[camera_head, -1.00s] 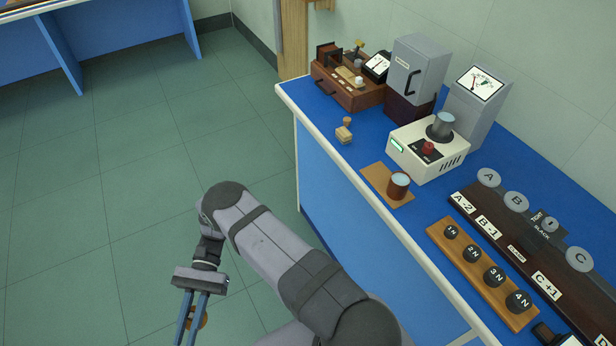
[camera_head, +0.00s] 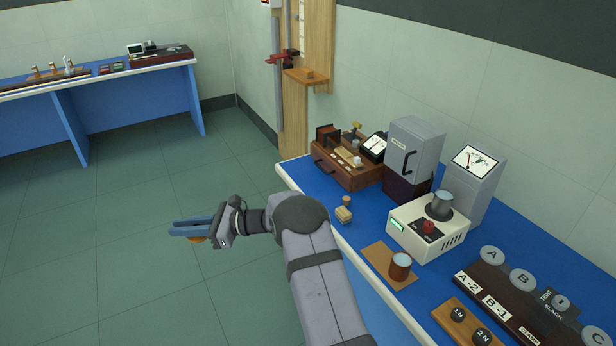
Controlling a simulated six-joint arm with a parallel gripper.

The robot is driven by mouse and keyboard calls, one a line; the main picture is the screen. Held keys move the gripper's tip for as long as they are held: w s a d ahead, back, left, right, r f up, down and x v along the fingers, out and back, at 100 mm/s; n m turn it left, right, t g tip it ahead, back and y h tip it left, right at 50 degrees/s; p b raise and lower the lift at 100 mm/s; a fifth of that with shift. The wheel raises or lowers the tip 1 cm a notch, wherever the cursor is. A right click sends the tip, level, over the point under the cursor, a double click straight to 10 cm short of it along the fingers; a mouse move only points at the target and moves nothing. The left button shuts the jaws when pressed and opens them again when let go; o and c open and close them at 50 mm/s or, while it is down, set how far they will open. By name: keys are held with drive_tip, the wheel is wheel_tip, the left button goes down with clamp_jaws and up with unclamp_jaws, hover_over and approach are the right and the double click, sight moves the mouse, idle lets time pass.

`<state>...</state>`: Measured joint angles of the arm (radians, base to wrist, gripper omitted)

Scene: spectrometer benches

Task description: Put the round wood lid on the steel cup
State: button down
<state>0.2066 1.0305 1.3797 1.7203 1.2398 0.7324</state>
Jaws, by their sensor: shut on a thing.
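My gripper (camera_head: 180,229) is stretched out to the left over the open floor, its two long fingers shut on the round wood lid (camera_head: 197,239). Only a small orange-brown part of the lid shows below the fingers. A cup-like cylinder (camera_head: 400,267) stands upright on a wood mat on the blue bench; its sides look brown and its top pale. A grey metal cylinder (camera_head: 441,204) stands on a white instrument behind it. I cannot tell for sure which of these is the steel cup. My gripper is well away from both.
The white instrument (camera_head: 428,238) has a red knob. A wooden stamp-like block (camera_head: 344,212) sits near the bench's left edge. A wooden box (camera_head: 345,170), grey cabinet and meter stand behind. Weights on racks fill the right. The green floor (camera_head: 130,270) is clear.

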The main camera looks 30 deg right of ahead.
sight(442, 203)
drive_tip(key=w+d+r+m+t+h, duration=0.25)
drive_tip(key=d+r, duration=0.25)
drive_tip(key=d, duration=0.4)
drive_tip(key=w+d+r+m+t+h, duration=0.2)
drive_tip(key=d+r+m+t, duration=0.15)
drive_tip(key=d, duration=0.65)
drive_tip(key=s+d+r+m+t+h, duration=0.15)
drive_tip(key=s+d+r+h, duration=0.25)
drive_tip(key=d, duration=0.8)
drive_tip(key=s+d+r+m+h, duration=0.3)
drive_tip(key=s+d+r, duration=0.2)
drive_tip(key=d, duration=0.7)
drive_tip(key=s+d+r+m+t+h, duration=0.15)
drive_tip(key=s+d+r+h, duration=0.25)
drive_tip(key=d, duration=0.8)
drive_tip(key=s+d+r+m+g+h+b, duration=0.1)
drive_tip(key=s+d+r+m+g+h, duration=0.25)
drive_tip(key=s+d, duration=1.05)
drive_tip(key=shift+m+t+h, duration=0.35)
drive_tip(key=shift+t+h, duration=0.2)
drive_tip(key=shift+h, duration=0.05)
drive_tip(key=f+p, duration=0.1)
drive_tip(key=f, duration=1.1)
drive_tip(key=a+f+p, duration=0.1)
drive_tip(key=f, duration=0.5)
drive_tip(key=shift+s+f+p, duration=0.25)
drive_tip(key=shift+s+p, duration=0.05)
drive_tip(key=shift+s, duration=0.05)
drive_tip(key=shift+f, duration=0.1)
